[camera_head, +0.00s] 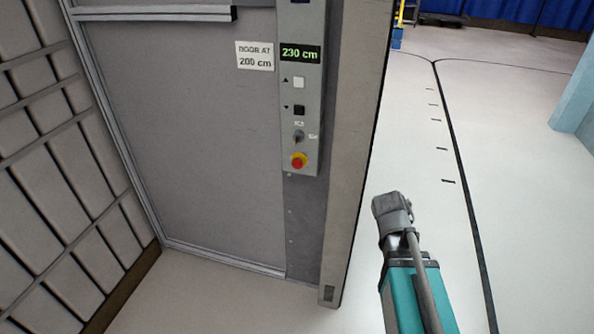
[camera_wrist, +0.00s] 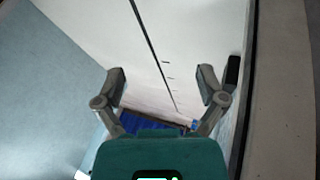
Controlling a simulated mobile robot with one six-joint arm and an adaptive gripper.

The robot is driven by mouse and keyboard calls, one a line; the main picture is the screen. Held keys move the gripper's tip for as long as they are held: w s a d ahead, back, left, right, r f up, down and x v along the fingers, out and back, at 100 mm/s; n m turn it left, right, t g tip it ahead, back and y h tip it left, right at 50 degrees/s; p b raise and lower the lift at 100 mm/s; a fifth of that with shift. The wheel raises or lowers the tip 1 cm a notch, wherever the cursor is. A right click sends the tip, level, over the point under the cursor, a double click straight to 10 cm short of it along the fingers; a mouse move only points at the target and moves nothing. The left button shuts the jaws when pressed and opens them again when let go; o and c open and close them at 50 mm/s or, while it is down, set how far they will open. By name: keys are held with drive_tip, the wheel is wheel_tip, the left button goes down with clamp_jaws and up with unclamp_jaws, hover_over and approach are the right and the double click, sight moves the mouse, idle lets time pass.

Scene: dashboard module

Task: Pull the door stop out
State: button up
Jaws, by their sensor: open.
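The button is not in the wrist view.
The grey post (camera_head: 355,150) stands between the panel and my gripper. Above the button are a key switch (camera_head: 299,136), a black button (camera_head: 299,110), a white button (camera_head: 299,83) and a display reading 230 cm (camera_head: 300,53). Open floor (camera_head: 520,200) lies right.

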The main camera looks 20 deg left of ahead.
drive_tip(key=w+a+t+h+b, duration=0.1)
drive_tip(key=w+a+t+b, duration=0.3)
drive_tip(key=a, duration=0.4)
drive_tip(key=n+t+y+b, duration=0.4)
drive_tip(key=t+y+b, duration=0.2)
drive_tip(key=t, duration=0.4)
approach(296, 165)
drive_tip(key=s, duration=0.3)
drive_tip(key=w, duration=1.3)
drive_tip(key=shift+w, duration=0.4)
